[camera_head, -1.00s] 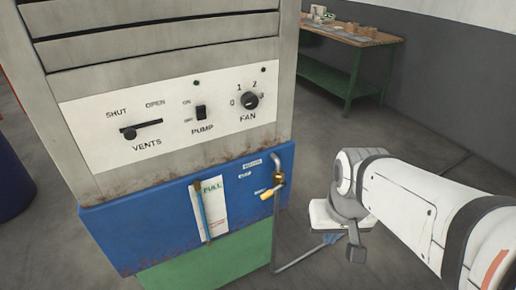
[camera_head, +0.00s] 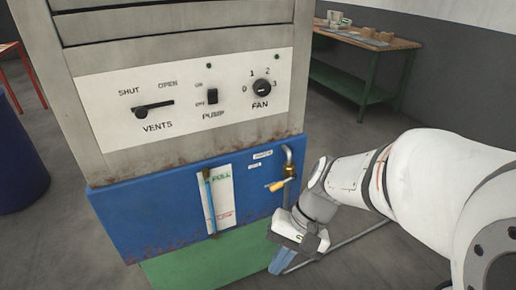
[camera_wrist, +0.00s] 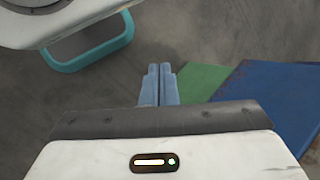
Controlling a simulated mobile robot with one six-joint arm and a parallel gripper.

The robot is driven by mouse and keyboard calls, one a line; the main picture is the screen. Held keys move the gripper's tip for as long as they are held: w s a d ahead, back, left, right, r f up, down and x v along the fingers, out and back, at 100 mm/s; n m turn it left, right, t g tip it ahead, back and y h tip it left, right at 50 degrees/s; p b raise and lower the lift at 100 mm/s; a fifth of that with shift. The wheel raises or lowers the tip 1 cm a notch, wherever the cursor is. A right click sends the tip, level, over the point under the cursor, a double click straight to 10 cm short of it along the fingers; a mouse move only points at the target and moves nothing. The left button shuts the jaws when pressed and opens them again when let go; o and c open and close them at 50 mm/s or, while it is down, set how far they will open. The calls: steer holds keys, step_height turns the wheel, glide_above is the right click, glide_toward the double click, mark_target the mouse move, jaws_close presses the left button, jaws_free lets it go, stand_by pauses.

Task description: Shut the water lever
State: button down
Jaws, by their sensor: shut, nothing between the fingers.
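The water lever (camera_head: 275,186) is a small yellow handle on a brass valve (camera_head: 289,171). The valve sits on a bent grey pipe at the right end of the blue tank. The handle points left and slightly down. My gripper (camera_head: 279,266) hangs below the lever, close to the tank's lower right corner, with its blue fingers pointing down. The fingers are together and empty. In the wrist view the closed fingers (camera_wrist: 160,70) show against the floor, and the lever is out of sight.
The blue tank (camera_head: 150,213) carries a level gauge marked FULL (camera_head: 219,200). Above it is a panel with a vents lever (camera_head: 152,109), pump switch (camera_head: 212,96) and fan knob (camera_head: 262,88). A green base (camera_head: 205,268) lies below. A workbench (camera_head: 368,38) stands behind.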

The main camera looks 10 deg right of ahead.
mark_target(283, 183)
steer(key=w+a+f+m+y+b, duration=0.2)
steer(key=a+f+m+y+b, duration=0.2)
steer(key=a+f+y+b, duration=0.15)
steer(key=w+d+f+m+t+y+b, duration=0.1)
steer(key=w+f+m+t+y+b, duration=0.15)
steer(key=w+y, duration=0.2)
steer(key=w+f+m+t+y+b, duration=0.2)
steer(key=w+m+t+y+b, duration=0.15)
steer(key=w, duration=0.25)
steer(key=w+d+f+m+t+h+b, duration=0.3)
steer(key=w+d+f+m+t+h, duration=0.15)
steer(key=d+m+t, duration=0.3)
steer(key=w+d+f+m+t+h+b, duration=0.4)
steer(key=w+d+f+m+t, duration=0.2)
steer(key=d+t, duration=0.25)
steer(key=w+a+r+p, duration=0.4)
steer(key=w+r+p, duration=0.2)
steer(key=w+r, duration=0.1)
steer(key=shift+w+a+r+m+t+h+p, duration=0.15)
steer(key=shift+a+r+m+t+h+p, duration=0.1)
steer(key=shift+r+m+t+h+p, duration=0.15)
steer(key=shift+d, duration=0.1)
